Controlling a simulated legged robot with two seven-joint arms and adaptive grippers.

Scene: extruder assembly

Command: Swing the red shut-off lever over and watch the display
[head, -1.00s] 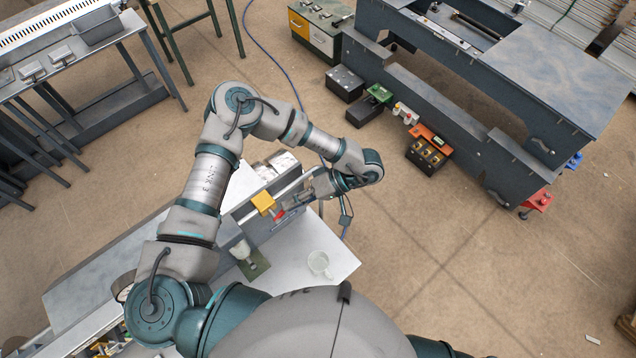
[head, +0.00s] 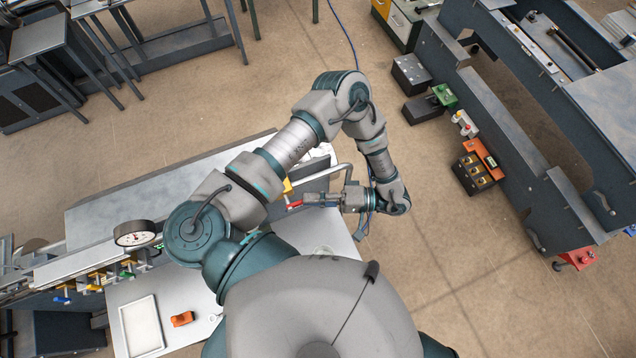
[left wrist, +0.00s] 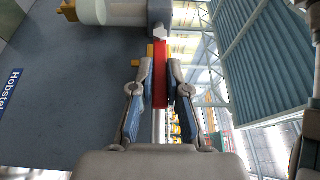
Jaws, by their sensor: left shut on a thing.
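The red shut-off lever (head: 296,204) shows as a short red bar at the bench, left of my left gripper (head: 306,202). In the left wrist view the red lever (left wrist: 161,75) stands between the two fingers of my left gripper (left wrist: 161,88), and they are shut on it. Its far end reaches a grey fitting with a yellow part behind. My arm hides part of the bench around the lever in the head view. I cannot make out a readable display. My right gripper is not in view.
A round dial gauge (head: 134,233) stands on the bench's left part. A white tray (head: 142,326) and an orange piece (head: 182,319) lie on the pale bench top at front left.

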